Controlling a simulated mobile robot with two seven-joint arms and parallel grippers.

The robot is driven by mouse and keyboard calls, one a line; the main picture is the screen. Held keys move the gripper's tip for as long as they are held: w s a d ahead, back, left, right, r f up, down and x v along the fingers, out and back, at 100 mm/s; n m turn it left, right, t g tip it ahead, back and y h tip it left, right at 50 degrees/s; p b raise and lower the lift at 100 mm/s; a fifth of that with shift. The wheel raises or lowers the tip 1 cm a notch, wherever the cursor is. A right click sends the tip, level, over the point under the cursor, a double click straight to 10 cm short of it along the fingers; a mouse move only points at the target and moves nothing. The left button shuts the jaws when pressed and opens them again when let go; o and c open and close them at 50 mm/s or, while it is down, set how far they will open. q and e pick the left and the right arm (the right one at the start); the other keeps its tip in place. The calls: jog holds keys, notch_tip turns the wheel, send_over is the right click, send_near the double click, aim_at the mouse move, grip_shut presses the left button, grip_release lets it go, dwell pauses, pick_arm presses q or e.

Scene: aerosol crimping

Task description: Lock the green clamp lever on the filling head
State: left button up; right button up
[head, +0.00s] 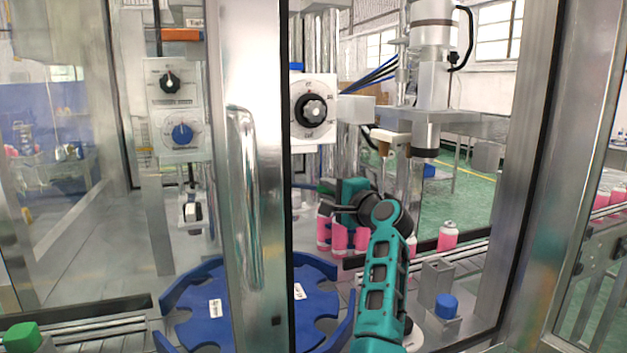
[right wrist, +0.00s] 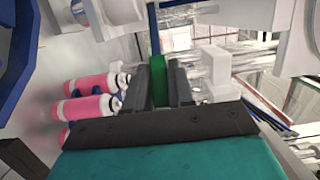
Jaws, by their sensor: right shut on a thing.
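My right gripper (head: 332,198) reaches through the opening of the machine, with my teal arm coming up from the bottom. In the right wrist view its two dark fingers (right wrist: 159,85) are shut on the green clamp lever (right wrist: 158,72), which stands between them. In the head view a small green part of the lever (head: 326,187) shows at the fingertips; the rest is hidden by the gripper. How the lever joins the filling head, and whether it is locked, cannot be told. My left gripper is not in view.
Pink cans (head: 341,236) stand just below and behind my right gripper; they also show in the right wrist view (right wrist: 82,108). A blue star wheel (head: 262,272) lies below. A steel door frame with a handle (head: 246,190) stands to the left. A dial box (head: 314,108) hangs above.

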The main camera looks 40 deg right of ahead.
jog(key=shift+a+f, duration=0.1)
jog(key=shift+s+a, duration=0.3)
jog(key=shift+a, duration=0.3)
jog(key=shift+s+a, duration=0.25)
jog(key=shift+a, duration=0.4)
jog(key=shift+s+a, duration=0.15)
jog(key=shift+a, duration=0.5)
jog(key=shift+s+a, duration=0.15)
jog(key=shift+a, duration=0.45)
